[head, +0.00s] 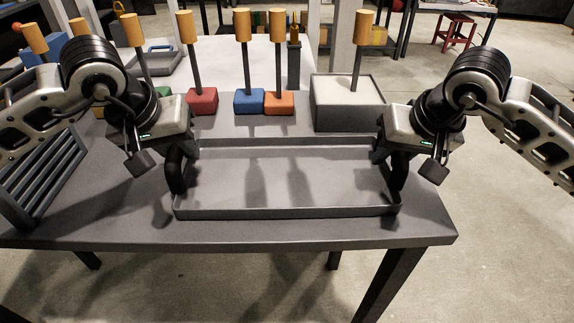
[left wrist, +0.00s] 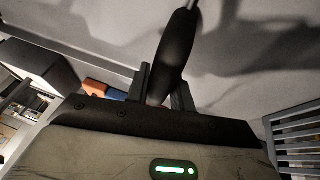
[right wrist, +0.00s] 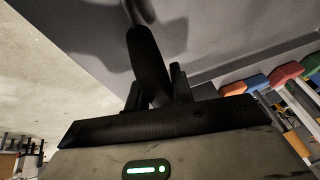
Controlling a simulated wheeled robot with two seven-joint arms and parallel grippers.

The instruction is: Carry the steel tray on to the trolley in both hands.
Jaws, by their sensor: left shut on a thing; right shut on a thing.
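The steel tray (head: 285,211) is a shallow, empty grey rectangle with a low rim, on or just above the dark grey table in the head view; I cannot tell whether it touches. A black handle stands at each short end. My left gripper (head: 178,160) is shut on the left handle, which shows as a dark bar in the left wrist view (left wrist: 178,50). My right gripper (head: 396,165) is shut on the right handle, a dark bar in the right wrist view (right wrist: 147,62). The fingertips are partly hidden. I cannot pick out the trolley for certain.
A slatted dark rack (head: 42,178) stands at the left. The table's front edge (head: 230,243) is close, with open floor beyond.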

